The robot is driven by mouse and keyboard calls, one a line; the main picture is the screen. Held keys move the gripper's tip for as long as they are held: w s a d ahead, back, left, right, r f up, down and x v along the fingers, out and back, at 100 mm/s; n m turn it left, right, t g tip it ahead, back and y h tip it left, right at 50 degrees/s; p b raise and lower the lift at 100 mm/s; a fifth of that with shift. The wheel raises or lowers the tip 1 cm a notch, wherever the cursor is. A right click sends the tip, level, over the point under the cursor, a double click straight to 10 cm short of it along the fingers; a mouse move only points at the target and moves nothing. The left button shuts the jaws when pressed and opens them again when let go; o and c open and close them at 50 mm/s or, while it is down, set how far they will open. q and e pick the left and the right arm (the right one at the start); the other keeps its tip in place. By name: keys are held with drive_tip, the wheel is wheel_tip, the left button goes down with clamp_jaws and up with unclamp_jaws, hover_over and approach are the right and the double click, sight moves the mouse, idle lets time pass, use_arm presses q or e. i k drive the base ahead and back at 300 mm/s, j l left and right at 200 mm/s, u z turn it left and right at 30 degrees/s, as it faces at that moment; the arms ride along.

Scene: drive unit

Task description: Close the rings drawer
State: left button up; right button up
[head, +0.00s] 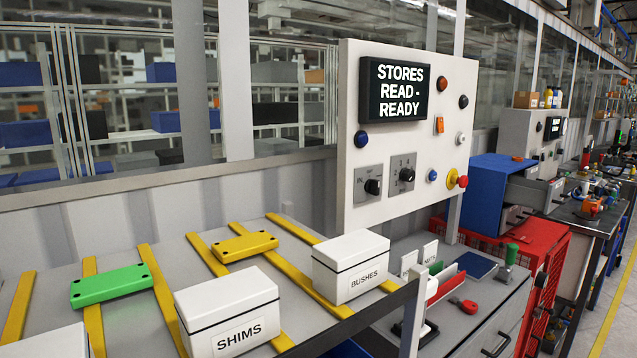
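A blue drawer cabinet (484,193) stands on the right side of the head view, beyond the control panel. A grey drawer (540,190) sticks out of its right-hand face and looks open. A lower grey drawer front (514,217) shows beneath it. Any label on these drawers is too small to read, so I cannot tell which one is the rings drawer. Neither of my grippers is in view.
White boxes marked SHIMS (230,312) and BUSHES (352,268) stand on a sloped rack with yellow strips. A red cabinet (520,262) is below the blue one. A grey bench (470,325) with small items is nearer. The floor (612,315) at far right looks clear.

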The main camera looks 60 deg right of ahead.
sight(544, 197)
drive_tip(key=z, duration=2.9)
drive_tip(key=i+z, duration=0.2)
drive_tip(key=i+l+u, duration=0.15)
drive_tip(key=i+l, duration=0.3)
drive_tip(key=i, duration=0.2)
drive_tip(key=i+l+u, duration=0.2)
drive_tip(key=i+l, duration=0.3)
drive_tip(key=i, duration=0.15)
